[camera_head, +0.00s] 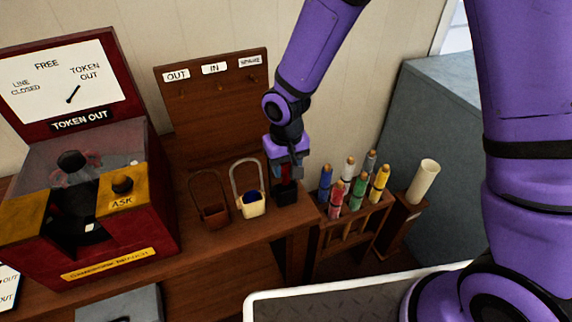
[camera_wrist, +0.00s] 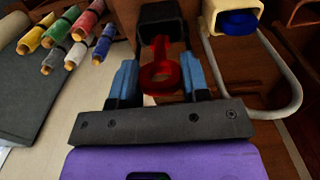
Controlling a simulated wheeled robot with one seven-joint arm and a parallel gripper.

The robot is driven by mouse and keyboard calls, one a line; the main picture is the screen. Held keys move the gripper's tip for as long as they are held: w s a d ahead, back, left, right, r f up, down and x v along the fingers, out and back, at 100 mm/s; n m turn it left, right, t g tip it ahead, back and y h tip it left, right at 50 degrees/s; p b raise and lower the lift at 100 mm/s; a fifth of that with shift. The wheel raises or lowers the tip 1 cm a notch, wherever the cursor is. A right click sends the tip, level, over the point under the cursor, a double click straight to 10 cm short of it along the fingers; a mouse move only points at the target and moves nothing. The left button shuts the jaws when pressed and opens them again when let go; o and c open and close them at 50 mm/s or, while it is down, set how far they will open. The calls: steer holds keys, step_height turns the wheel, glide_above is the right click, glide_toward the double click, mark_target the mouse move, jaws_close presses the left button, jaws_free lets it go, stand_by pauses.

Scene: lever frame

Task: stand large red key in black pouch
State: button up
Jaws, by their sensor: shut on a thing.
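The large red key (camera_wrist: 161,76) is held by its ring-shaped head between the two blue fingers of my gripper (camera_wrist: 157,70). Its shaft points away from my gripper, at the black pouch (camera_wrist: 163,14). The shaft's far end overlaps the pouch mouth; how deep it reaches I cannot tell. In the head view my gripper (camera_head: 286,160) points down right above the black pouch (camera_head: 287,193), at the right end of the shelf. A little red of the key (camera_head: 285,174) shows between gripper and pouch.
A cream basket (camera_head: 251,207) with a dark blue thing inside stands close left of the pouch, its handle raised. A brown basket (camera_head: 213,214) stands further left. A rack of several coloured rolls (camera_head: 348,200) is to the right. A signed board (camera_head: 213,105) rises behind.

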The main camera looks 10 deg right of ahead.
steer(key=shift+f, duration=0.25)
steer(key=o, duration=0.9)
steer(key=shift+o, duration=0.2)
steer(key=shift+r, duration=3.5)
step_height(320, 180, up, 11)
steer(key=shift+f, duration=0.1)
